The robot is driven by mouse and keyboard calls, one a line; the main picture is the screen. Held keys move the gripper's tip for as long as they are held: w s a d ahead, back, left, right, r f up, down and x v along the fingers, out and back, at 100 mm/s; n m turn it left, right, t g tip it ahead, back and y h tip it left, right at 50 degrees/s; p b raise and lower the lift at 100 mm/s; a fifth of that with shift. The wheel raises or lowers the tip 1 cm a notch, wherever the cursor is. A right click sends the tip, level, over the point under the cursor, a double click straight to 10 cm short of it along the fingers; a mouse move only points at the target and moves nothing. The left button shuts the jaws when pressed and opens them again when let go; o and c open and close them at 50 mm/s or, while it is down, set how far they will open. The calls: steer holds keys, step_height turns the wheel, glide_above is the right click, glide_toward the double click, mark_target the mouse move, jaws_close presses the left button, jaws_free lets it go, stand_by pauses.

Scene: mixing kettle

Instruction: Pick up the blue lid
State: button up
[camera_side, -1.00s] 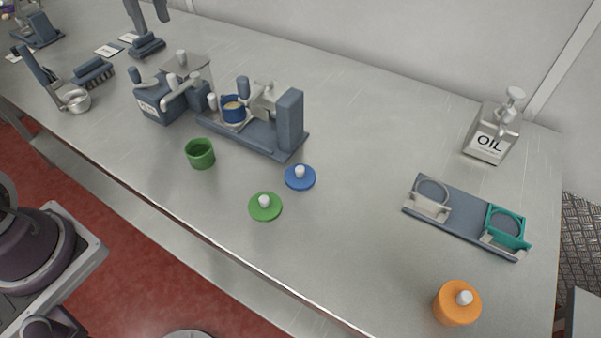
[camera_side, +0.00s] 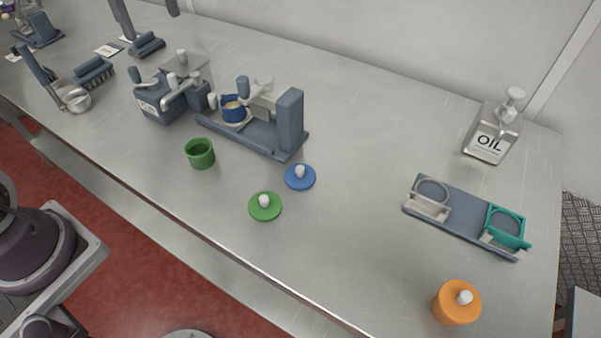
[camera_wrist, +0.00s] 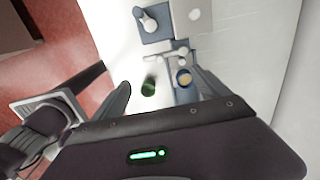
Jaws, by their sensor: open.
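The blue lid (camera_side: 300,177), a flat disc with a white knob, lies on the table in the side view, right of the green lid (camera_side: 265,206). I cannot make out the blue lid in the wrist view. My gripper (camera_wrist: 160,78) is open and empty in the wrist view, its fingers apart. Nothing touches the lid.
A green cup (camera_side: 200,154) stands left of the lids. A machine holding a blue cup (camera_side: 233,110) stands behind the blue lid. An orange lidded container (camera_side: 457,303), a two-ring holder (camera_side: 460,222) and an oil bottle (camera_side: 492,135) are at right. Table around the lids is clear.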

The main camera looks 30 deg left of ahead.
step_height(320, 180, up, 5)
steer(key=m, duration=1.1)
glide_above(300, 168)
step_height(300, 168, down, 29)
steer(key=shift+f, duration=0.1)
steer(key=c, duration=1.4)
